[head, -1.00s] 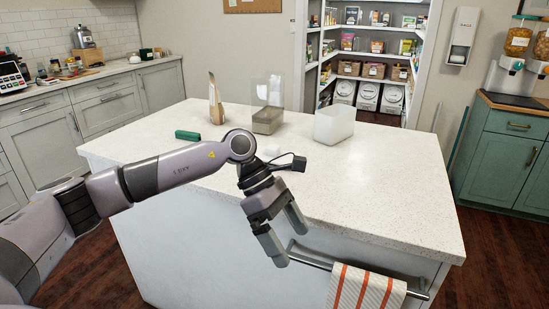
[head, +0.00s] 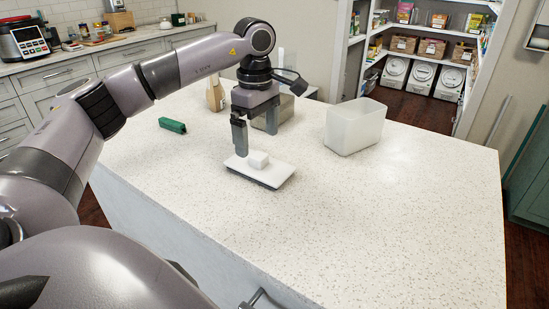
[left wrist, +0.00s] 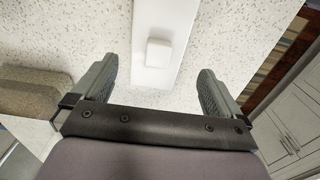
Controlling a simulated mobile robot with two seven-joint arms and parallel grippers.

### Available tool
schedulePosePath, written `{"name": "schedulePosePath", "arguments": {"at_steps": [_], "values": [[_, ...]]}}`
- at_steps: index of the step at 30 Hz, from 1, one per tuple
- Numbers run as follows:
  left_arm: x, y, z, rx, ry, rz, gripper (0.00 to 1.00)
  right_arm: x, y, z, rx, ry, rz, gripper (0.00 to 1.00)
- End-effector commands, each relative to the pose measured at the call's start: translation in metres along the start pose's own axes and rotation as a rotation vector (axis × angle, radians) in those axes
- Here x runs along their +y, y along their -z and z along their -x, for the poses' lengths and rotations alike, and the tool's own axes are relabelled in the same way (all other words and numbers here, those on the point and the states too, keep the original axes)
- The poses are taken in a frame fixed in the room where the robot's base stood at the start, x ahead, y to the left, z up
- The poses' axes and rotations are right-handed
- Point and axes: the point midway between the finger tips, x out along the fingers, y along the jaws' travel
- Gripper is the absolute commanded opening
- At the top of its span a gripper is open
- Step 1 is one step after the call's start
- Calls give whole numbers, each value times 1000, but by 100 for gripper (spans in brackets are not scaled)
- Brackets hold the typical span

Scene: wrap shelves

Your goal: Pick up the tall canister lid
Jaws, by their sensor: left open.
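The lid (head: 262,174) is a white rectangular plate with a square raised knob (head: 258,159) on top. It lies flat on the counter, knob up. In the left wrist view the lid (left wrist: 182,22) and its knob (left wrist: 159,52) show ahead, between the lines of the two fingers. My left gripper (head: 256,144) is open and empty over the lid, fingers pointing down. Its fingers also show in the left wrist view (left wrist: 158,88), apart from the knob. A clear canister (head: 286,112) with brownish-grey contents stands behind the gripper, partly hidden. My right gripper is not in view.
An open white bin (head: 352,132) stands to the right of the lid. A green object (head: 172,125) lies at the left, and a tan bag (head: 215,97) stands behind it. The front and right of the counter (head: 390,220) are clear.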

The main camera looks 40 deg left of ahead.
Motion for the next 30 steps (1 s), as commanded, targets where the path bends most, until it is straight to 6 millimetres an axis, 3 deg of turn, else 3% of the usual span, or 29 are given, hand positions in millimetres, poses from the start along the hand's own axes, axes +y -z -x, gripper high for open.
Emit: {"name": "schedulePosePath", "arguments": {"at_steps": [16,25,26,30], "values": [[3,2,-65,1,3,1,100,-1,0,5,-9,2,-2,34],[3,1,-72,0,0,1,100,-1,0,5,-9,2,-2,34],[3,1,-72,0,0,1,97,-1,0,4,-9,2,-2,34],[3,1,-71,-1,1,1,54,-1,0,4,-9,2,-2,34]]}}
